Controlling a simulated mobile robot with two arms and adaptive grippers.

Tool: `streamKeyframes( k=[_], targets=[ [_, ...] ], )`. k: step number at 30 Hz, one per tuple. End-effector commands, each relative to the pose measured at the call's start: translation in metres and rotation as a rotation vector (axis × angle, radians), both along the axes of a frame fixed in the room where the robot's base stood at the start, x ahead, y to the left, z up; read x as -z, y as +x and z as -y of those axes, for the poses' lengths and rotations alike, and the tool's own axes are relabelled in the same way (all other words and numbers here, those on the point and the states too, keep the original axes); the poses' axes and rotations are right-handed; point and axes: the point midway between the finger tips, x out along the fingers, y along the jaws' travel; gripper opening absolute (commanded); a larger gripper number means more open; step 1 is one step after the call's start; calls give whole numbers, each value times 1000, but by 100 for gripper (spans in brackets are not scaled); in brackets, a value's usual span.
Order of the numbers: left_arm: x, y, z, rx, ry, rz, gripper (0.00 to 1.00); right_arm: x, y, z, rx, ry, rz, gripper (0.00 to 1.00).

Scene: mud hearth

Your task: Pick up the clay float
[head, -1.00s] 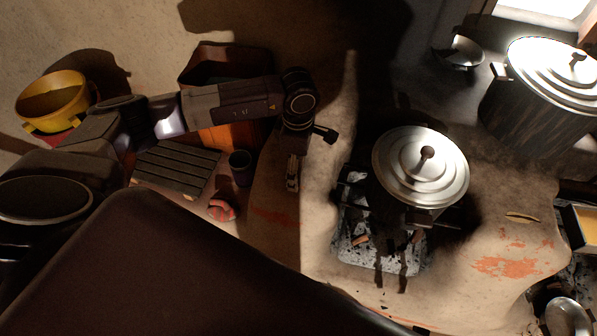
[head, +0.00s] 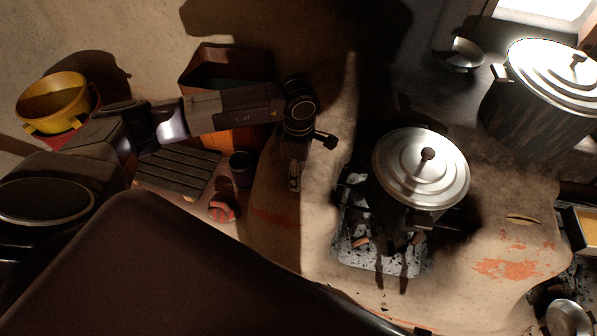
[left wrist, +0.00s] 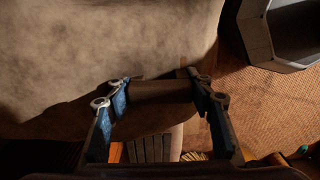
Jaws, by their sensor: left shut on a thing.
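My left gripper (left wrist: 160,90) is shut on a brown bar-like piece, which I take to be the clay float (left wrist: 162,92). The piece spans the gap between the two blue-padded fingers in the left wrist view. In the head view my left gripper (head: 295,178) points down over the left part of the mud hearth (head: 275,215). The float is small and dim there, and most of it is hidden by the gripper. I cannot tell whether it touches the hearth. My right gripper is not in view.
A lidded metal pot (head: 420,175) stands on the hearth to the right, with a larger pot (head: 545,95) behind it. Left of the gripper are a dark cup (head: 241,168), a slatted board (head: 178,172), a red-striped item (head: 222,211), an orange bin (head: 225,65) and a yellow bucket (head: 50,100).

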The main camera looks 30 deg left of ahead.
Motion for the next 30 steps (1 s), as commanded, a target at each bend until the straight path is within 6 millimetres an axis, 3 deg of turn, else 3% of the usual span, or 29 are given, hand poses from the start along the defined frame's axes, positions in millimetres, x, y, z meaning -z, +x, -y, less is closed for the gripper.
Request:
streamKeyframes(
  k=[8,14,21,30],
  targets=[
    [-23,1,-1,0,1,2,24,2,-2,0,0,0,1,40],
    [-69,1,0,1,0,5,24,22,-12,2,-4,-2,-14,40],
    [-137,1,0,1,0,5,24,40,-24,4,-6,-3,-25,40],
    [-189,0,0,1,0,1,24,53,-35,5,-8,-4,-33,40]
  ],
)
